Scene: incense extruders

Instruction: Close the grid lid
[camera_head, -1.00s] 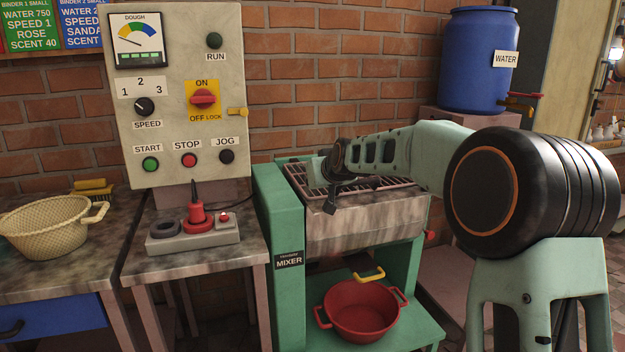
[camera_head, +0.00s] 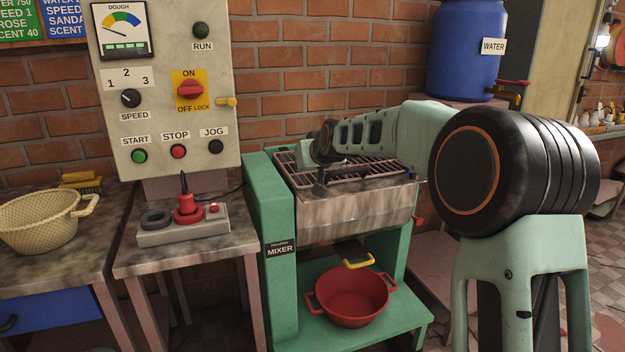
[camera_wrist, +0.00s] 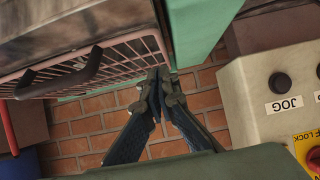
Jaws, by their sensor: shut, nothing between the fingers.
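The grid lid (camera_head: 290,166), a rack of thin pinkish-brown bars, lies nearly flat across the top of the mixer trough (camera_head: 345,213) in the head view. I cannot tell whether it rests fully on the rim. A dark handle (camera_head: 322,181) sits at its front. In the wrist view the grid (camera_wrist: 118,62) and its handle (camera_wrist: 62,76) are at the left. My gripper (camera_wrist: 158,78) is shut and empty, its fingertips close to the grid's edge; contact cannot be told. In the head view my arm hides part of the grid and the fingers are not clear.
The green mixer side (camera_head: 270,215) stands left of the trough. A control panel (camera_head: 165,90) is beyond it, and shows at the right in the wrist view (camera_wrist: 280,100). A red pot (camera_head: 352,298) sits below. A blue water barrel (camera_head: 465,50) stands behind at right.

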